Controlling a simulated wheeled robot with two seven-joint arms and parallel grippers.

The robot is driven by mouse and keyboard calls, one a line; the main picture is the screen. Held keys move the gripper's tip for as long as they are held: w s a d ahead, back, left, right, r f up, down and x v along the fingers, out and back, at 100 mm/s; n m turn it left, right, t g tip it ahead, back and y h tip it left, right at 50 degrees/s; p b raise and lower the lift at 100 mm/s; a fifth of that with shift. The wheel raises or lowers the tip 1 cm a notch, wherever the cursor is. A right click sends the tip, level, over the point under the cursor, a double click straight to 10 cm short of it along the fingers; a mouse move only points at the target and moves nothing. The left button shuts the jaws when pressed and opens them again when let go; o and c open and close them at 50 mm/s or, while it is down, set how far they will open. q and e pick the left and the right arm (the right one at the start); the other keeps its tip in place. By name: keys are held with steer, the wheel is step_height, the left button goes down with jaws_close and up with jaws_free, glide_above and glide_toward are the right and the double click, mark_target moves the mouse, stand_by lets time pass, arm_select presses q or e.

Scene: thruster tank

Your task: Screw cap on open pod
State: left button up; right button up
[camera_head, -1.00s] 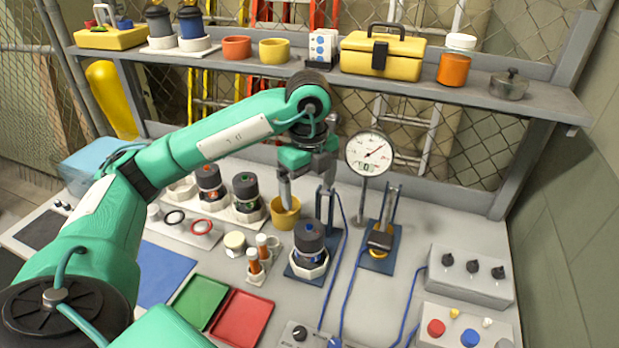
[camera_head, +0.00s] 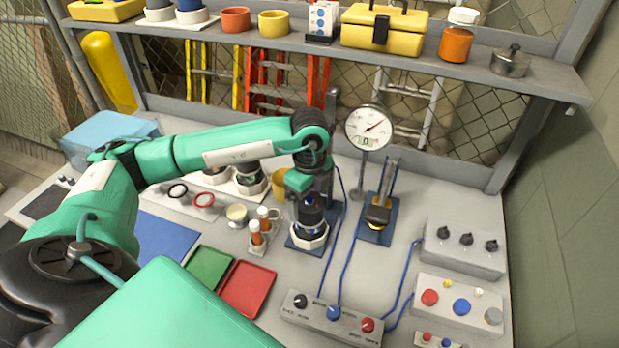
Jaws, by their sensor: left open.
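A dark pod (camera_head: 310,212) with a blue mark on top stands upright in a white holder (camera_head: 308,238) on a blue base plate. My left gripper (camera_head: 308,200) points down at the top of this pod, with its fingers around or just beside it; contact cannot be told. It is open. The gripper and wrist hide part of the pod's top, so whether a separate cap sits there is unclear. Other dark pods (camera_head: 248,178) stand in a white rack at the back left, partly hidden by my left arm. My right gripper is not in view.
A yellow cup (camera_head: 279,184) stands left of the gripper. A dial gauge (camera_head: 368,128) and a clamp fixture (camera_head: 378,214) stand to the right. Orange vials (camera_head: 256,238) and a red tray (camera_head: 248,289) are at front left. Control boxes (camera_head: 463,245) line the right.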

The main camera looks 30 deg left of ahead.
arm_select(q)
steer(key=shift+f, duration=1)
steer(key=c, duration=1)
steer(key=shift+o, duration=1.3)
steer(key=c, duration=0.3)
